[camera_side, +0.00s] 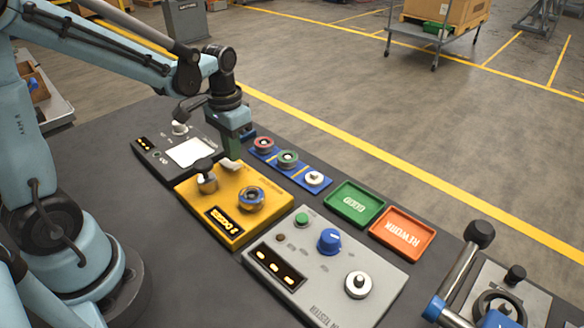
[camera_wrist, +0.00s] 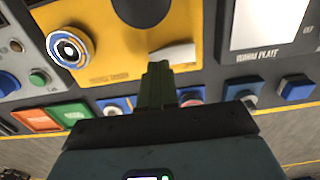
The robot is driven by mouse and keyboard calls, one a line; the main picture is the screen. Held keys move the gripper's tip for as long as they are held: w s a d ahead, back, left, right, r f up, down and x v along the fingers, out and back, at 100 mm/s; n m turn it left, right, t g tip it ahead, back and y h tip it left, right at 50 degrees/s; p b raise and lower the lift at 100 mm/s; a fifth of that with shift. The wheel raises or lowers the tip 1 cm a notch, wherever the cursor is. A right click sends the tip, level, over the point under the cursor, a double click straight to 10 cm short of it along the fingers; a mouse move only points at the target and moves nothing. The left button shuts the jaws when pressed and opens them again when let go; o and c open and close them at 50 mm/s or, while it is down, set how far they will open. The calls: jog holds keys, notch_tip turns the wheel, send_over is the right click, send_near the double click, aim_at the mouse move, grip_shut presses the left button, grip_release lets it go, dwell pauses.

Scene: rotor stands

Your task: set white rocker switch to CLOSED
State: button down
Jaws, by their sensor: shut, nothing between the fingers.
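The white rocker switch (camera_wrist: 176,54) is on the yellow box (camera_wrist: 110,62), near its edge. In the side view the switch (camera_side: 229,165) shows as a small white piece at the back corner of the yellow box (camera_side: 233,228). My gripper (camera_wrist: 158,68) is shut and empty, with its green fingers beside the switch. In the side view my gripper (camera_side: 234,154) points down just above or against the switch. I cannot tell whether they touch. The fingers hide part of the switch, and its set side and CLOSED marking are not readable.
The yellow box also carries a dark-topped knob (camera_side: 206,178) and a blue-ringed part (camera_side: 250,198). A dark panel with a white plate (camera_side: 190,152), blue stands (camera_side: 290,168), a green tray (camera_side: 356,203), an orange tray (camera_side: 402,235) and a grey tester (camera_side: 325,262) surround it.

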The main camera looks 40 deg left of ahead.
aim_at(235, 166)
jog(key=shift+f, duration=1.1)
dwell(0.8)
jog(key=shift+r, duration=3.55)
jog(key=s+d+r+t, duration=0.2)
jog(key=s+d+t, duration=0.3)
jog(key=d+t, duration=0.1)
jog(key=shift+d+r+t, duration=0.15)
jog(key=shift+d+t, duration=0.05)
jog(key=shift+t, duration=0.4)
